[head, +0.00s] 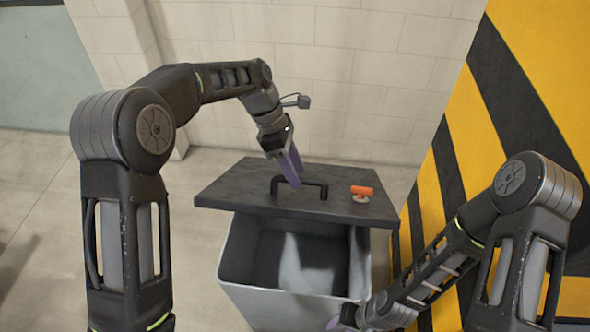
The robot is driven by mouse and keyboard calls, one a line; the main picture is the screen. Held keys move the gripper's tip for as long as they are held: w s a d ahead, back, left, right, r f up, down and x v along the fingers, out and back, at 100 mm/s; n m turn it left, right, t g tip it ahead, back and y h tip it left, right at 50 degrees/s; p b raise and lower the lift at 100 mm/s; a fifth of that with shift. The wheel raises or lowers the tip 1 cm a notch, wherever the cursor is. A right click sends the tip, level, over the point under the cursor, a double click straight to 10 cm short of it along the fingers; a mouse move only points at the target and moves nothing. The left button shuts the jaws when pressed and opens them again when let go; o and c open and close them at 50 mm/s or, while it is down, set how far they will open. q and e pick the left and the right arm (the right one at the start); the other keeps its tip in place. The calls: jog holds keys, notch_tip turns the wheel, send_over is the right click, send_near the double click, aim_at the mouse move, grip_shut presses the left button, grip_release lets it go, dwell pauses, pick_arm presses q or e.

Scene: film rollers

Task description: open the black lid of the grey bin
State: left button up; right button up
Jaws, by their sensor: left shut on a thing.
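The black lid (237,188) is a flat dark slab with a black bar handle (323,187) on top. It sits over the rear part of the grey bin (280,312), and the bin's front opening shows below the lid's near edge. I cannot tell whether the lid still touches the bin's back rim. My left gripper (293,178) has purple fingers and is shut on the handle from above. My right gripper (338,323) is low at the bottom edge, by the bin's front right corner. Its fingers are mostly cut off.
A pale block wall (370,80) stands behind the bin. A yellow and black striped surface (455,150) rises close on the right. The floor (40,200) on the left is clear.

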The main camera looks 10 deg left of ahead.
pick_arm(q)
jog(key=shift+r, duration=0.1)
dwell(0.4)
jog(key=shift+w+a+r, duration=0.2)
jog(key=shift+a+r, duration=0.1)
jog(key=shift+r, duration=0.2)
jog(key=s+v, duration=0.1)
jog(key=v, duration=0.5)
jog(key=shift+w+r, duration=0.3)
jog(key=shift+w, duration=0.1)
jog(key=shift+f, duration=0.1)
